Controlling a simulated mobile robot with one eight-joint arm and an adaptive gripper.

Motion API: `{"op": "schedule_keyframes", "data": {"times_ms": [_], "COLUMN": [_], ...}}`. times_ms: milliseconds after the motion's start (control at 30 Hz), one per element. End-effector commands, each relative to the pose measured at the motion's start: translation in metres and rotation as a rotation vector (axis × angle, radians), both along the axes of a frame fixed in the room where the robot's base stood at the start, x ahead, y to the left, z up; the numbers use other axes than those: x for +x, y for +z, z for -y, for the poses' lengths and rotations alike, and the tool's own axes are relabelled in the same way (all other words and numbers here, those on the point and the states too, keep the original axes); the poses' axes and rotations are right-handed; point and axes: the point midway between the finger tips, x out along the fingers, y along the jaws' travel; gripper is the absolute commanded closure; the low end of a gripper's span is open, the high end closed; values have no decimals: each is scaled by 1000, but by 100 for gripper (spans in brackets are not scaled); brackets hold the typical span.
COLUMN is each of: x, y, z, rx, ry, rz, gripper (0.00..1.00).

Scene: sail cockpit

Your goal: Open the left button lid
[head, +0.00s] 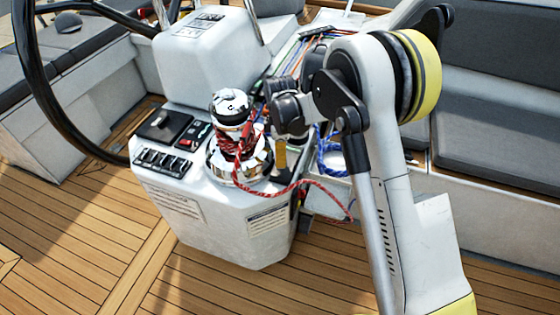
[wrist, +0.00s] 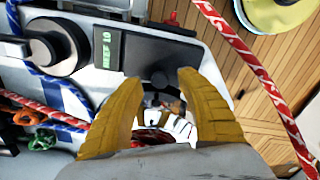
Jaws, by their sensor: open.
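My gripper (head: 280,154) is beside the chrome winch on the white console, on its right, partly hidden by the wrist and showing one yellow finger. In the wrist view both yellow fingers of my gripper (wrist: 160,82) are spread apart with nothing held between them. A small dark round piece (wrist: 160,77) shows between or just beyond the fingertips. It may be a button lid, but I cannot tell whether it is the left one, or open or closed. No lid is clear in the head view.
The chrome winch (head: 231,104) carries a red rope (wrist: 240,48). A black panel with a green label (wrist: 135,45) and a black round fitting (wrist: 55,45) with blue rope lie near the fingers. The steering wheel (head: 35,75) stands left; open teak floor (head: 70,235) lies in front.

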Motion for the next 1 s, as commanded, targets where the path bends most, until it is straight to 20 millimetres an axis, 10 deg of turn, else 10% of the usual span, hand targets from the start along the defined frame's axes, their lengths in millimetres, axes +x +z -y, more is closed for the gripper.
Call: {"op": "schedule_keyframes", "data": {"times_ms": [400,567,1000], "x": [0,0,6], "y": [-10,-9,-8], "z": [0,0,1], "rx": [0,0,23], "ry": [-1,-1,-1], "rz": [0,0,8], "gripper": [57,100,100]}}
